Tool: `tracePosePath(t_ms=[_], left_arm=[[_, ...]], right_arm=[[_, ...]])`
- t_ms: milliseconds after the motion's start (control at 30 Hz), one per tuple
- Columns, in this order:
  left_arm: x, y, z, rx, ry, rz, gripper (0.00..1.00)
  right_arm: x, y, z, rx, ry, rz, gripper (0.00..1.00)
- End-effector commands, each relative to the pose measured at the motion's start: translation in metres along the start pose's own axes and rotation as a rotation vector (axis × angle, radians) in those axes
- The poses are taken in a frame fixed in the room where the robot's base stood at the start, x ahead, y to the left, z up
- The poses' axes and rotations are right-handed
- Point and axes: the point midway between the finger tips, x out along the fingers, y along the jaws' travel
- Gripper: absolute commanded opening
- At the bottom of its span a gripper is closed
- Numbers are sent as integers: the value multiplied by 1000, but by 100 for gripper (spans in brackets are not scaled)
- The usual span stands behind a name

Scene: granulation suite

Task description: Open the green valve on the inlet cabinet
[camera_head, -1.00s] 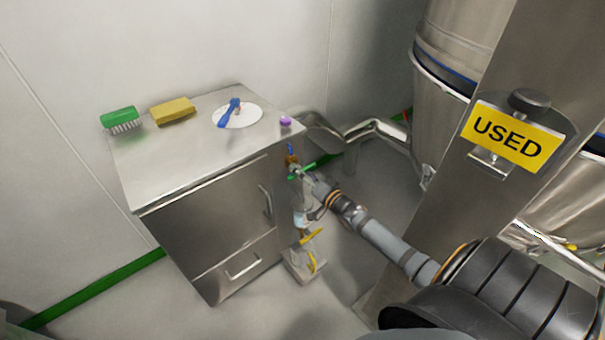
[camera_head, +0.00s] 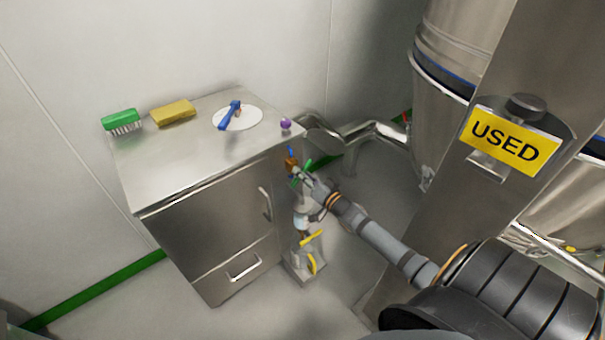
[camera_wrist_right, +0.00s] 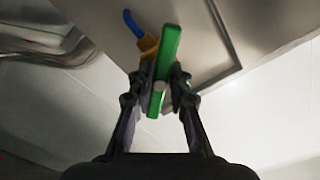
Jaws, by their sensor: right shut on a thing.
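The green valve handle (camera_wrist_right: 166,62) is a straight green bar in the right wrist view, mounted by a brass body (camera_wrist_right: 148,46) with a small blue lever (camera_wrist_right: 132,22) behind it. In the head view the green handle (camera_head: 308,165) sits tilted at the right side of the steel inlet cabinet (camera_head: 215,240). My right gripper (camera_wrist_right: 162,84) is shut on the green handle, one finger on each side of it. It also shows in the head view (camera_head: 303,178), partly covering the valve. My left gripper is not in view.
On the cabinet top lie a green brush (camera_head: 121,120), a yellow sponge (camera_head: 173,112), a white disc (camera_head: 246,118) with a blue tool (camera_head: 230,114) and a purple knob (camera_head: 286,124). Steel pipes (camera_head: 375,132) run behind my arm. A column with a yellow USED sign (camera_head: 508,138) stands right.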

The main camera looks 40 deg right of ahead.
Motion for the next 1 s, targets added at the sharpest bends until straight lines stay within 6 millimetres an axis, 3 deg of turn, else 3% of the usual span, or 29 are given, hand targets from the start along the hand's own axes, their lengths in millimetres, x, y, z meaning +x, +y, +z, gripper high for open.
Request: tracePosePath(t_ms=[1000], left_arm=[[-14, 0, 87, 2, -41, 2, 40]], right_arm=[[0, -1, -1, -937, -2, 1, 0]])
